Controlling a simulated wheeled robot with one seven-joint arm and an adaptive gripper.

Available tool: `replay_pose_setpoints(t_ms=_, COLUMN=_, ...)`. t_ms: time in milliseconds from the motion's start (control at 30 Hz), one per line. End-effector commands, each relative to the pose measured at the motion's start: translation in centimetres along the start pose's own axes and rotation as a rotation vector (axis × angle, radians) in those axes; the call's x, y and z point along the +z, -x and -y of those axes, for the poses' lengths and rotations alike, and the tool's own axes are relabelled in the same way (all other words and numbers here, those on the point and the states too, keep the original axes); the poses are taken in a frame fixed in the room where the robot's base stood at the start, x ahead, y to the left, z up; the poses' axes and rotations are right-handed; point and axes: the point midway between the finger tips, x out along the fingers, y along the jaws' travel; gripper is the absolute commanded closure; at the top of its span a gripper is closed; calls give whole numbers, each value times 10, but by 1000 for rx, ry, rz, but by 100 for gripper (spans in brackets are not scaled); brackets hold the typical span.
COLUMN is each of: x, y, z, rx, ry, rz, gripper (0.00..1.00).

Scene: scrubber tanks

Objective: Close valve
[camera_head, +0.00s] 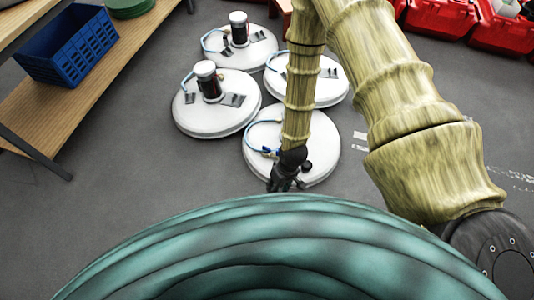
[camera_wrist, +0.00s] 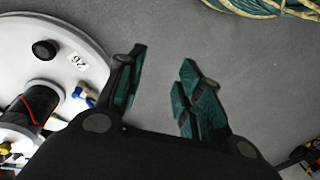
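The nearest white round scrubber tank (camera_head: 322,150) stands on the floor below my arm, which hides part of its top. A small blue valve (camera_head: 268,152) shows on it, just left of my arm. In the wrist view the blue valve (camera_wrist: 86,97) with a brass-coloured part sits near the edge of the white tank lid (camera_wrist: 85,30), left of the fingers. My gripper (camera_head: 282,183) is at the tank's front edge. In the wrist view my gripper (camera_wrist: 163,62) is open and empty over grey floor. The fingers are apart from the valve. The valve handle's exact angle is unclear.
More white tanks (camera_head: 205,118) with black cylinders and blue hoses stand behind. A black knob (camera_wrist: 44,50) and black cylinder (camera_wrist: 35,108) rise from the near lid. A wooden shelf (camera_head: 90,95) with a blue crate (camera_head: 70,48) is left; red bins (camera_head: 440,17) are behind right.

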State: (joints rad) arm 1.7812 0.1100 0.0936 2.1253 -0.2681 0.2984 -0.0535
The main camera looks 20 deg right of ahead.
Motion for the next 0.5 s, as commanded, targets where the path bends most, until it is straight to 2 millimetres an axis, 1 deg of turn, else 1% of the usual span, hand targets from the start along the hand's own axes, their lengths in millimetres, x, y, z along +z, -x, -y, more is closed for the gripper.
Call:
replay_pose_setpoints(t_ms=33, x=-18, y=-25, z=-7, rx=-7, ry=26, rz=-4, gripper=64)
replay_pose_setpoints(t_ms=100, x=-39, y=-42, z=-12, rx=-15, ry=65, rz=-3, gripper=64)
replay_pose_setpoints(t_ms=267, x=-88, y=-74, z=-28, rx=-19, ry=156, rz=2, gripper=64)
replay_pose_setpoints(t_ms=300, x=-101, y=-82, z=-32, rx=-18, ry=178, rz=3, gripper=64)
replay_pose_setpoints(t_ms=367, x=-119, y=-92, z=-40, rx=-13, ry=211, rz=6, gripper=64)
replay_pose_setpoints(t_ms=500, x=-162, y=-113, z=-60, rx=9, ry=286, rz=12, gripper=64)
